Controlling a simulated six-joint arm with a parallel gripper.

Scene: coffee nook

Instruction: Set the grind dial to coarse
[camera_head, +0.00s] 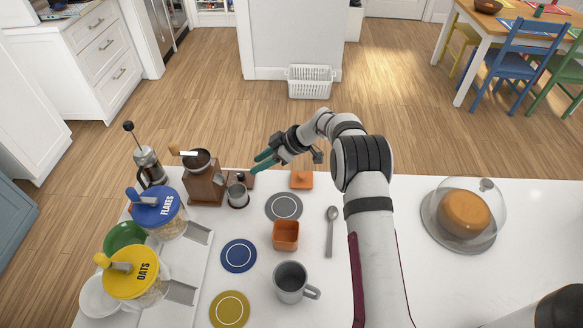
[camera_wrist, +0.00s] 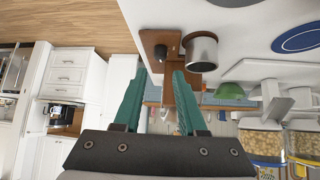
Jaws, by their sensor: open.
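The coffee grinder (camera_head: 205,186) has a wooden body, a dark bowl and a crank on top, at the back left of the counter. A small dark knob (camera_wrist: 160,52), apparently the grind dial, sits on its wooden base in the wrist view. Its setting and any marks cannot be read. A metal cup (camera_head: 237,195) stands beside it; it also shows in the wrist view (camera_wrist: 201,52). My gripper (camera_head: 258,163) is open and empty, to the right of the grinder. In the wrist view its teal fingers (camera_wrist: 159,82) are spread below the knob, apart from it.
A French press (camera_head: 149,166) and flakes jar (camera_head: 160,212) crowd the grinder's left. A grey coaster (camera_head: 284,207), orange cup (camera_head: 286,235), spoon (camera_head: 330,232) and grey mug (camera_head: 292,282) lie nearer. The counter's back edge is close to my gripper. Counter right of my arm is clear before the cake dome (camera_head: 464,212).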

